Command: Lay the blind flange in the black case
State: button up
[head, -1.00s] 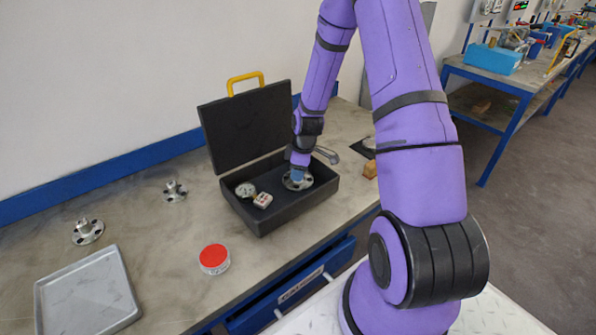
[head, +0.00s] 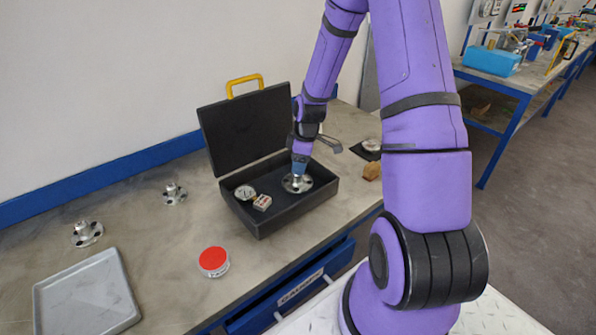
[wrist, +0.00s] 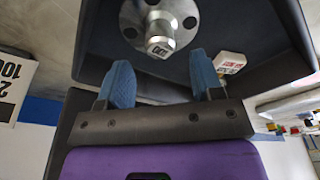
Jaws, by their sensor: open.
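The blind flange (head: 297,184) is a round grey metal disc with bolt holes and a raised centre stub. It lies on the floor of the open black case (head: 285,218), toward the right side. In the wrist view the flange (wrist: 185,22) shows with its stub (wrist: 161,46) just beyond my fingertips. My gripper (head: 299,172) is above the flange, and in the wrist view its two blue fingers (wrist: 163,80) are spread apart with nothing between them. A small gap separates the fingertips from the stub in that view.
A gauge (head: 245,192) and a small white-and-red block (head: 262,202) lie in the case's left part. Two flanged fittings (head: 87,233) (head: 174,193), a grey tray (head: 87,296) and a red-topped tin (head: 214,261) stand left on the bench. A wooden block (head: 371,171) is right of the case.

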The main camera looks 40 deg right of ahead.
jog(key=s+a+r+m+t+h, duration=0.1)
jog(key=s+a+r, duration=0.2)
jog(key=r, duration=0.6)
jog(key=s+a+r+m, duration=0.2)
jog(key=s+r, duration=0.1)
jog(key=r, duration=0.6)
jog(key=s+a+r+m+t+h, duration=0.1)
jog(key=s+a+r, duration=0.2)
jog(key=r, duration=0.5)
jog(key=s+a+r+m+t, duration=0.1)
jog(key=s+a+r+m, duration=0.1)
jog(key=s, duration=0.6)
jog(key=s+a+r+m+t, duration=0.1)
jog(key=s+a+r+m, duration=0.2)
jog(key=s+r, duration=0.4)
jog(key=shift+s+a+r+y, duration=0.3)
jog(key=shift+s+a, duration=0.3)
jog(key=shift+s, duration=0.5)
